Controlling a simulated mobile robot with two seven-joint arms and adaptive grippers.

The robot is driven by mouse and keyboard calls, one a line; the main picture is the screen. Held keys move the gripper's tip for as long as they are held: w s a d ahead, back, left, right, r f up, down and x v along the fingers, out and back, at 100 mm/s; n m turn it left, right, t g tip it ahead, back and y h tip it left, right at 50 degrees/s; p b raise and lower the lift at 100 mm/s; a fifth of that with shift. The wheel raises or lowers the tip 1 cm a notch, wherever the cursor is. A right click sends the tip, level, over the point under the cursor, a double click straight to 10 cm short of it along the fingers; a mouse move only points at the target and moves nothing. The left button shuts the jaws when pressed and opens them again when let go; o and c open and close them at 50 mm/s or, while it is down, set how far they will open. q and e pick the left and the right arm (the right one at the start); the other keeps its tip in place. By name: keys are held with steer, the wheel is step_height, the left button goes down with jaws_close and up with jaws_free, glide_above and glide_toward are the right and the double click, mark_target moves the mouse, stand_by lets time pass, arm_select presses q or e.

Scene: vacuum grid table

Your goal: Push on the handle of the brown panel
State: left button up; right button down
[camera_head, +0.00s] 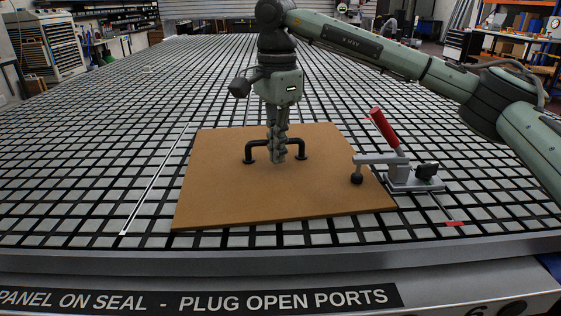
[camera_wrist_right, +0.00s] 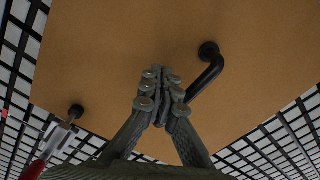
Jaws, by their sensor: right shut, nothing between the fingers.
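The brown panel (camera_head: 235,195) lies flat on the black grid table, and it fills much of the right wrist view (camera_wrist_right: 120,30). Its black handle (camera_head: 249,152) is a low bar with two feet near the panel's middle. My right gripper (camera_head: 278,158) points down at the handle, fingers shut and empty. It covers the middle of the bar in the head view. In the right wrist view the shut fingertips (camera_wrist_right: 163,75) are beside the handle (camera_wrist_right: 207,78), which is partly hidden behind them. I cannot tell whether they touch. My left gripper is not in view.
A toggle clamp (camera_head: 402,176) with a red grip stands at the panel's right edge, its arm reaching over the panel. A white line (camera_head: 155,185) runs on the grid left of the panel. The grid table (camera_head: 80,160) is clear on the left.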

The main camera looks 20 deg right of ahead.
steer(key=shift+w+d+p, duration=0.2)
steer(key=shift+w+p, duration=0.15)
steer(key=shift+w, duration=0.45)
steer(key=shift+w+r+p, duration=0.1)
steer(key=shift+p, duration=0.6)
stand_by(1.9)
steer(key=shift+s+f, duration=0.2)
steer(key=shift+s, duration=0.3)
steer(key=shift+s+a+r+b, duration=0.15)
steer(key=shift+s+b, duration=0.1)
steer(key=shift+s, duration=0.4)
steer(key=shift+s+a+f+b, duration=0.15)
steer(key=shift+s+b, duration=0.1)
steer(key=shift+s, duration=0.4)
step_height(320, 180, up, 3)
steer(key=shift+r+p, duration=0.1)
steer(key=shift+p, duration=0.9)
steer(key=shift+r, duration=2.5)
